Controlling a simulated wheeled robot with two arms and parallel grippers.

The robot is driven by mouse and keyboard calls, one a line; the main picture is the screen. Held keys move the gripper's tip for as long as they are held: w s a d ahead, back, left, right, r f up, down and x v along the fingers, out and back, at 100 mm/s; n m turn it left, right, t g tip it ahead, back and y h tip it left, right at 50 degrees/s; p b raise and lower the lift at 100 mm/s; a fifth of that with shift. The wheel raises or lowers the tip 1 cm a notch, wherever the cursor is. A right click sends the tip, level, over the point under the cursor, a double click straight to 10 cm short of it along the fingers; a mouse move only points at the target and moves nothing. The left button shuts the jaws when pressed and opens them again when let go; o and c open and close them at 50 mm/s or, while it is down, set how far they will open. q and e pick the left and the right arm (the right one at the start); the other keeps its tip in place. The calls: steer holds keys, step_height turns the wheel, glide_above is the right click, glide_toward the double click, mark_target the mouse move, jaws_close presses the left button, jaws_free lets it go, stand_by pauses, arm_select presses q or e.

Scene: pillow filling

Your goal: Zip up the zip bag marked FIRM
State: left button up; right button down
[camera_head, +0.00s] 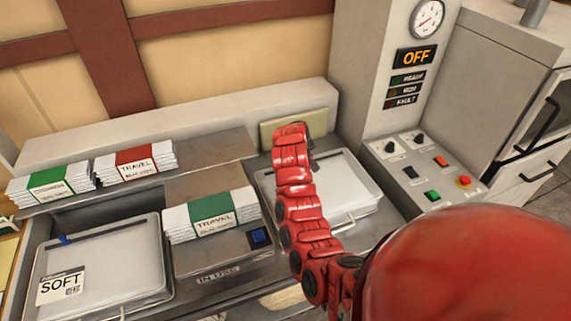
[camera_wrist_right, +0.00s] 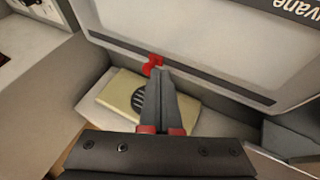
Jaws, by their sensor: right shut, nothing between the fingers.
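A pale grey zip bag (camera_head: 345,188) lies in the right-hand bay, partly covered by my red right arm; no FIRM label shows on it. In the right wrist view, a bag face (camera_wrist_right: 215,40) carries a long dark zip strip (camera_wrist_right: 190,70) and upside-down lettering. A small red zip pull (camera_wrist_right: 152,64) sits at the strip, right at the tips of my right gripper (camera_wrist_right: 158,74). The gripper's fingers are shut together and empty; whether they touch the pull I cannot tell. My left gripper is not in view.
A bag marked SOFT (camera_head: 105,265) with a blue pull lies at the left. White bundles with green (camera_head: 212,222) and red bands (camera_head: 136,165) stand between and behind. A beige pad (camera_head: 310,127) leans at the back. A control panel (camera_head: 425,170) is on the right.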

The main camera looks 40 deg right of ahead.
steer(key=s+d+b, duration=0.1)
steer(key=d, duration=0.2)
steer(key=s+d+b, duration=0.1)
steer(key=d, duration=0.3)
steer(key=d+b, duration=0.1)
steer(key=d, duration=0.3)
steer(key=shift+s, duration=0.4)
